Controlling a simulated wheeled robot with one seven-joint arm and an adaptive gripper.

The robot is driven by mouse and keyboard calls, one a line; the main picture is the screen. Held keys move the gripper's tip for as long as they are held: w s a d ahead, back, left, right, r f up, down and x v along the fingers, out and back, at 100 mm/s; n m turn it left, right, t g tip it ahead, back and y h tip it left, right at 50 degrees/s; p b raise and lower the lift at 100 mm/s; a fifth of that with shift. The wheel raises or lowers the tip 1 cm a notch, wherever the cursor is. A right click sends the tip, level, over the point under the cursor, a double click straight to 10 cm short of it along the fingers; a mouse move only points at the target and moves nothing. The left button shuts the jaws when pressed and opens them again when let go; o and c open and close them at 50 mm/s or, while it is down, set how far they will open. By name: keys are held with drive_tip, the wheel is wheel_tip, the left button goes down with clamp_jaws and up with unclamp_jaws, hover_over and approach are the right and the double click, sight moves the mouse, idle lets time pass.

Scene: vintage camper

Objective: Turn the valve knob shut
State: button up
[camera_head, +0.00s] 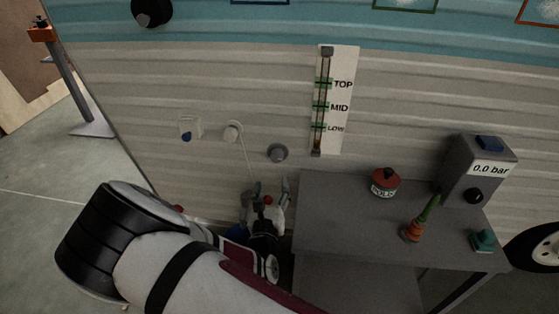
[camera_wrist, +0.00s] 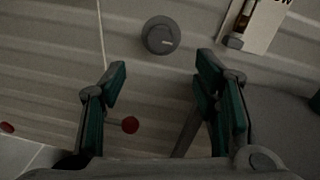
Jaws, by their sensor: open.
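A round grey knob (camera_head: 278,152) with a small light mark sits on the camper's ribbed wall; it also shows in the wrist view (camera_wrist: 160,35). A small red knob (camera_head: 267,200) shows lower down, and in the wrist view (camera_wrist: 130,125) it appears between my fingers on a short stem. No label shows which of these is the valve knob. My gripper (camera_head: 270,184) is open and empty, just below the grey knob in the head view. In the wrist view the grey knob lies beyond the gap between the fingertips (camera_wrist: 161,65), apart from them.
A grey table (camera_head: 340,225) stands to the right, bearing a red-topped can (camera_head: 384,182), a gauge box (camera_head: 478,170) reading 0.0 bar and small fittings. A level gauge (camera_head: 334,100) marked TOP, MID and LOW and a white fitting with a cord (camera_head: 233,132) are on the wall.

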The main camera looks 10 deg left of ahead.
sight(276, 158)
drive_tip(key=w+b, duration=0.2)
drive_tip(key=w, duration=1)
drive_tip(key=shift+w, duration=0.4)
drive_tip(key=shift+r, duration=0.1)
drive_tip(key=c, duration=1.2)
